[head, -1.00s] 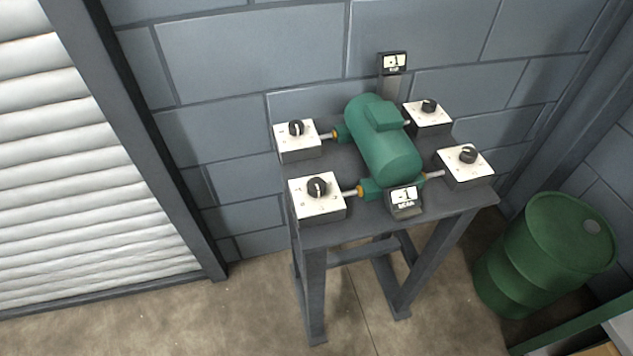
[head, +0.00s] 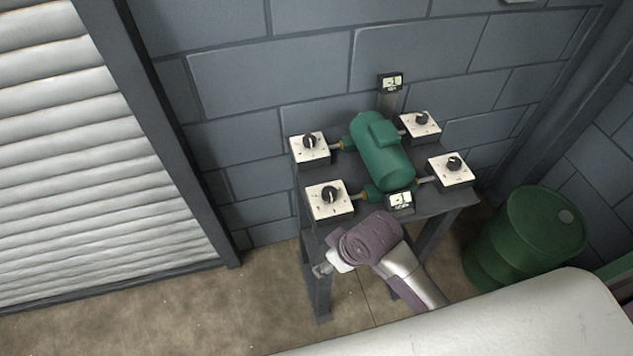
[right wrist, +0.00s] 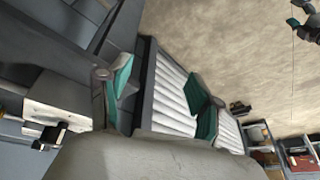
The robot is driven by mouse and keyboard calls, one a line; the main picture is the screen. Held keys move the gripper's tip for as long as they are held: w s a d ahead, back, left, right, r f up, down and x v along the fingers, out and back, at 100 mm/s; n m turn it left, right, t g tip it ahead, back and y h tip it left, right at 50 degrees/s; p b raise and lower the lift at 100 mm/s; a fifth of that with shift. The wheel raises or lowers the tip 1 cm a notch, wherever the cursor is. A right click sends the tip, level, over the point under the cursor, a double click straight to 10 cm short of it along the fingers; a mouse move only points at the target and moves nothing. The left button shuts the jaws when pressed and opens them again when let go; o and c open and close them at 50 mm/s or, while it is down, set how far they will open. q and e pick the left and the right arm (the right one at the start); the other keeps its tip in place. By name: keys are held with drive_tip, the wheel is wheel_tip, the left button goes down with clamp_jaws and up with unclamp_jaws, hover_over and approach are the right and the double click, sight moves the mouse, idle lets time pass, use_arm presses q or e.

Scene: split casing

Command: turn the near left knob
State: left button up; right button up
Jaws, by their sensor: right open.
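The near left knob (head: 331,194) is a dark dial on a white box (head: 318,210) at the near left corner of the stand. My right gripper (head: 324,268) is at the stand's front edge, below that box in the head view and apart from the knob. In the right wrist view its two teal-padded fingers (right wrist: 164,97) are spread with nothing between them. A white box with a dark knob (right wrist: 48,137) shows at the lower left there; I cannot tell which one. A small teal-tipped thing at that view's top right may be my left gripper; its jaws are unclear.
A green motor-like casing (head: 382,152) sits between several knob boxes, with small displays at front (head: 400,202) and back (head: 391,82). A green drum (head: 525,238) stands right of the stand. A white shutter (head: 100,160) is at left.

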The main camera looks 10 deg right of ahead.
drive_tip(key=w+a+r+n, duration=0.3)
drive_tip(key=r, duration=0.2)
drive_tip(key=n+g+h+p, duration=0.2)
drive_tip(key=n+g+h, duration=0.1)
drive_tip(key=n, duration=0.4)
approach(330, 191)
wheel_tip(330, 191, down, 8)
drive_tip(key=shift+r+p, duration=0.1)
drive_tip(key=shift+p, duration=1.05)
use_arm(q)
drive_tip(key=shift+r, duration=2.5)
use_arm(e)
drive_tip(key=shift+f, duration=0.7)
drive_tip(key=c, duration=1.1)
drive_tip(key=shift+c, duration=0.2)
